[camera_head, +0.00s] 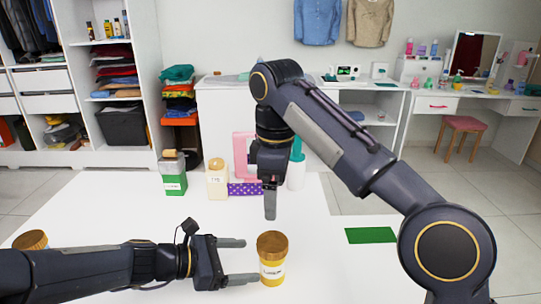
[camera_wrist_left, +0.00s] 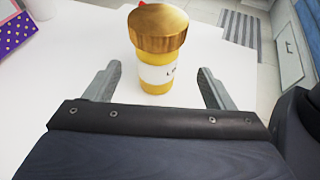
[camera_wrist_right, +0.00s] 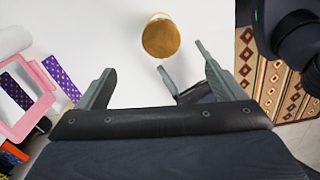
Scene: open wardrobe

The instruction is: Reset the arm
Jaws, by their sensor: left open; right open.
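A yellow jar with a wide gold-brown lid and white label (camera_head: 271,268) stands upright on the white table. My left gripper (camera_head: 241,261) comes in from the left, open, with its fingertips just beside the jar. In the left wrist view the jar (camera_wrist_left: 155,75) stands between and slightly beyond the open fingertips (camera_wrist_left: 160,75), with no visible grip on it. My right gripper (camera_head: 270,203) points down over the table behind the jar, seen edge-on in the head view. In the right wrist view its fingers (camera_wrist_right: 158,72) are apart and empty, and the jar's lid (camera_wrist_right: 161,38) shows beyond them.
A green-and-white container (camera_head: 174,184), a cream bottle (camera_head: 217,180), a pink frame (camera_head: 241,157) and a purple dotted box (camera_head: 245,188) stand along the table's back. Another brown lid (camera_head: 31,240) shows at far left. A green mat (camera_head: 371,235) lies right.

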